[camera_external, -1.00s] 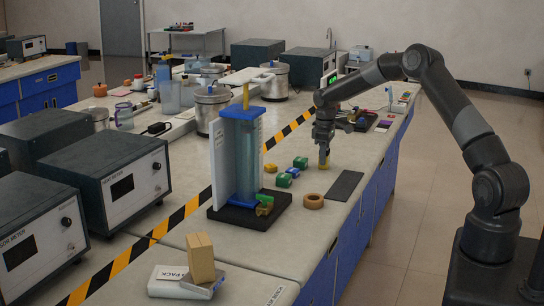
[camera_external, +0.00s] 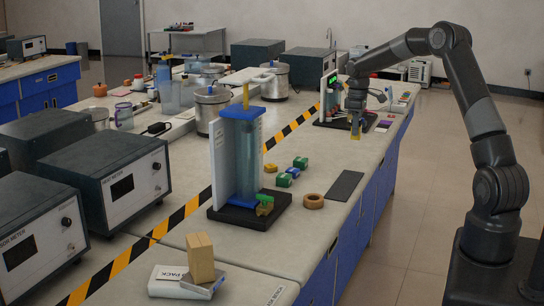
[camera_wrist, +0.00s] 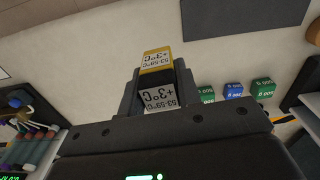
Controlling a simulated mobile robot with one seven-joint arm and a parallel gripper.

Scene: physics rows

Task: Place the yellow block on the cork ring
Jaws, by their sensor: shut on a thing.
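The yellow block (camera_external: 355,132) is held in my gripper (camera_external: 355,124), well above the bench top. In the wrist view the yellow block (camera_wrist: 157,58) sits between the fingertips (camera_wrist: 157,82), with a printed label on its face. My gripper is shut on it. The cork ring (camera_external: 313,201) lies flat on the bench, nearer the camera and left of the dark flat mat. Nothing sits on the ring. The gripper is beyond and to the right of the ring.
A dark mat (camera_external: 345,186) lies right of the ring. A device with a green display (camera_external: 331,100) stands behind my gripper.

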